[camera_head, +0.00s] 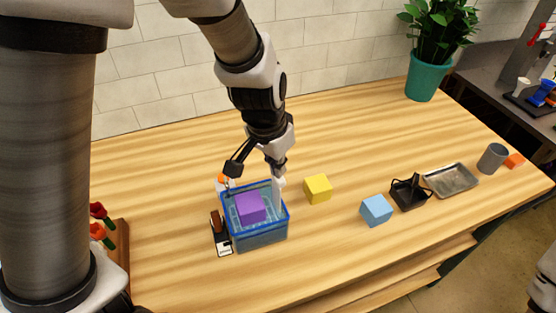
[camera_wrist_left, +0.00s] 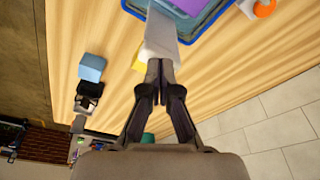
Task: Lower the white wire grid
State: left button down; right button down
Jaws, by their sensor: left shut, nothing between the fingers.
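A blue open tub (camera_head: 262,240) stands on the wooden table, with a purple block (camera_head: 250,207) inside it. Pale wire lines of the white wire grid (camera_head: 237,222) show around the block; most of the grid is hidden by it. A white upright piece (camera_head: 278,197) stands at the tub's right back side; it shows in the left wrist view (camera_wrist_left: 162,38) too. My left gripper (camera_head: 277,175) is shut and empty, its fingertips right at this white piece in the left wrist view (camera_wrist_left: 160,65). I cannot tell if they touch. My right gripper is out of view.
A yellow block (camera_head: 318,188) and a light blue block (camera_head: 376,210) stand right of the tub. Further right are a black holder (camera_head: 410,194), a metal tray (camera_head: 451,180) and a grey cup (camera_head: 492,158). A small dark-and-white item (camera_head: 222,240) touches or nearly touches the tub's left side.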

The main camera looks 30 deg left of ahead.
pick_arm(q)
jog(key=shift+f+b, duration=0.3)
jog(key=shift+f, duration=0.3)
jog(key=shift+f+b, duration=0.85)
jog(key=shift+f, duration=0.1)
jog(key=shift+f, duration=0.1)
notch_tip(320, 180, up, 5)
jog(key=p, duration=0.4)
jog(key=shift+r+p, duration=0.2)
jog(key=shift+p, duration=0.1)
jog(key=shift+f, duration=0.1)
